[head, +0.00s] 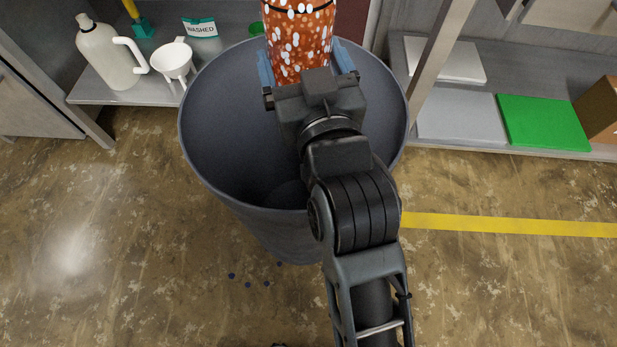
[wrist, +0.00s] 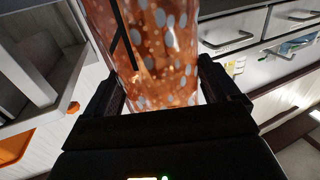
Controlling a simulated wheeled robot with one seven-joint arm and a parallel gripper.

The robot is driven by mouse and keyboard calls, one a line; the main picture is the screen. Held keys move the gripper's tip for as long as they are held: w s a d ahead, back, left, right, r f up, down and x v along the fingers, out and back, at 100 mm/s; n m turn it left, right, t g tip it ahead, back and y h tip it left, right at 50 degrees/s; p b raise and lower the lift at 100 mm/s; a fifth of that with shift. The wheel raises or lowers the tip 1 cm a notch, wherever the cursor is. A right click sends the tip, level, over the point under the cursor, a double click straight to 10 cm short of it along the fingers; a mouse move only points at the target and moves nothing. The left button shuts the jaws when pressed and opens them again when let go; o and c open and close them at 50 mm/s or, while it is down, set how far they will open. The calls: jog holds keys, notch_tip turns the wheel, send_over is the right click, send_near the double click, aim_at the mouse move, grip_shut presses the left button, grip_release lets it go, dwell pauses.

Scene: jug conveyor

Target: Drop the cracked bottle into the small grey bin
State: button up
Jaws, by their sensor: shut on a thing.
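My gripper (head: 307,70) is shut on the bottle (head: 298,38), a clear-looking vessel with orange-red contents and pale spots. In the head view its upper part runs out of the frame. In the wrist view the bottle (wrist: 155,50) stands between the two fingers, with a dark line like a crack on its left side. The grey bin (head: 225,130) stands on the floor below my arm, its round mouth open upward. My gripper and the bottle are over the far part of the bin's mouth. The visible inside of the bin looks empty; my arm hides part of it.
A low shelf behind the bin holds a white jug (head: 108,55), a white funnel (head: 174,60) and a "WASHED" sign (head: 200,27). At right, a shelf holds a green board (head: 543,122) and a brown box (head: 600,110). A yellow line (head: 510,224) crosses the floor.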

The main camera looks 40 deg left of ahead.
jog(key=shift+f+b, duration=0.95)
jog(key=shift+f, duration=0.45)
jog(key=o, duration=1.1)
jog(key=shift+c, duration=0.2)
jog(key=shift+r, duration=0.1)
jog(key=r+p, duration=0.1)
jog(key=r, duration=0.2)
jog(key=r+p, duration=0.1)
jog(key=shift+d+r+p, duration=0.3)
jog(key=shift+r+p, duration=0.05)
jog(key=d+r+p, duration=0.1)
jog(key=d+r, duration=0.5)
jog(key=d, duration=0.5)
jog(key=shift+r, duration=0.1)
